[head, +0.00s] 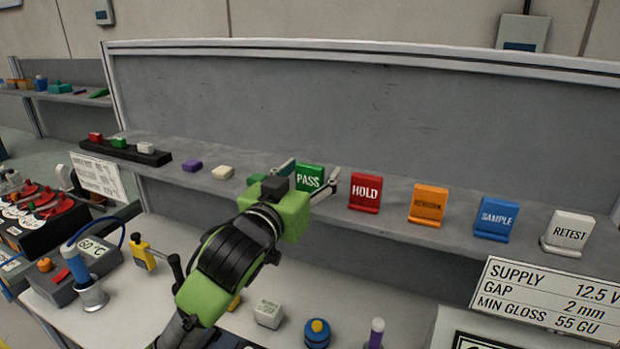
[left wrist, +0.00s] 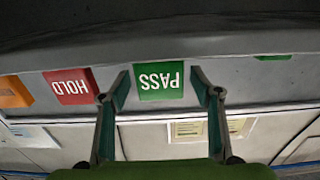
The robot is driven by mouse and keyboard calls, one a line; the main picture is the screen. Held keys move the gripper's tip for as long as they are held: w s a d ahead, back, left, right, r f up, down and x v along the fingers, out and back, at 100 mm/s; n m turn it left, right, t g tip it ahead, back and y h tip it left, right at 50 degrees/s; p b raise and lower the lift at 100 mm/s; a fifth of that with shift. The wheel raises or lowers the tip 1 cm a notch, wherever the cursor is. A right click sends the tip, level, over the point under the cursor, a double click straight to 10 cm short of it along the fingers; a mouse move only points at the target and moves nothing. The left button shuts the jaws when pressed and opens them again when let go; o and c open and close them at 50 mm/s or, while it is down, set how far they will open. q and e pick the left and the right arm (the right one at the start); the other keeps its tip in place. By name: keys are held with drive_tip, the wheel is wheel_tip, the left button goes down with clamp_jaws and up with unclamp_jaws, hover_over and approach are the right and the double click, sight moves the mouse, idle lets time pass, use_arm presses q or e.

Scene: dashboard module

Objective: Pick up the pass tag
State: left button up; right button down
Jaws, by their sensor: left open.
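The green pass tag (head: 309,177) stands on the grey shelf, lettered PASS in white. My left gripper (head: 308,178) reaches up to it, with one finger on each side of the tag. In the left wrist view the pass tag (left wrist: 160,82) shows upside down between the two open fingers (left wrist: 167,88), with a gap on both sides. The tag's lower part is hidden behind my gripper in the head view. My right gripper is in neither view.
On the shelf (head: 400,219), the red HOLD tag (head: 365,192) stands just right of my gripper, then orange, blue SAMPLE (head: 495,219) and white RETEST tags. Small purple, cream and green blocks lie to the left. A grey panel rises behind. Bench items stand below.

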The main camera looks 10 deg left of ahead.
use_arm(q)
drive_tip(key=c, duration=1.2)
drive_tip(key=shift+r, duration=0.1)
